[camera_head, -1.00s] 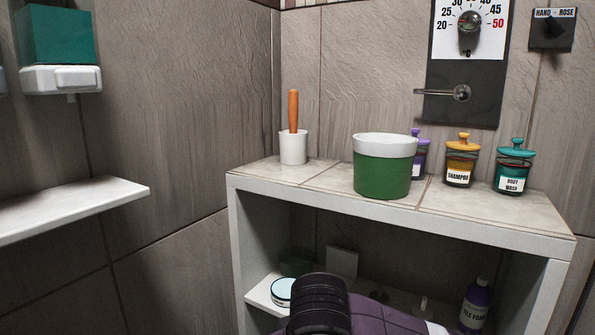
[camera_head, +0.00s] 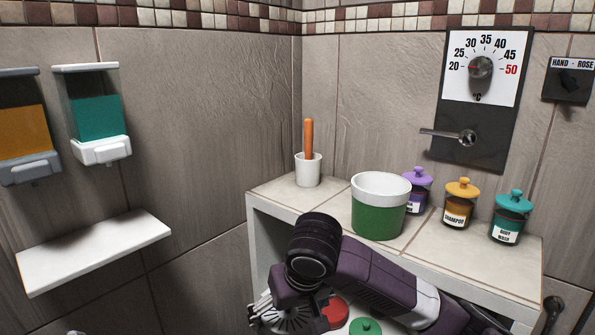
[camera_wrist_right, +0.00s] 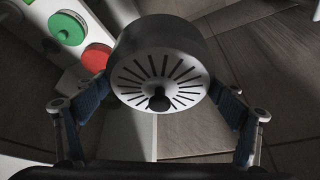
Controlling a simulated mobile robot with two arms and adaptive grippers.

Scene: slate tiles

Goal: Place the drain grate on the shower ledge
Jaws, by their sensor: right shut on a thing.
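The drain grate (camera_wrist_right: 160,75) is a round grey piece with a dark side and radial slots around a small dark knob. My right gripper (camera_wrist_right: 162,98) is shut on it, with blue finger pads on opposite sides. In the head view part of the slotted grate (camera_head: 288,318) shows at the bottom, below and in front of the tiled top of the shower ledge (camera_head: 440,243). My purple right arm hides part of the ledge's front. My left gripper is out of view.
On the ledge stand a white cup (camera_head: 308,172) with an orange handle, a green pot (camera_head: 378,215) and purple, orange and teal jars (camera_head: 509,220). A white wall shelf (camera_head: 95,252) at left is bare. Red and green round lids (camera_head: 365,327) lie below.

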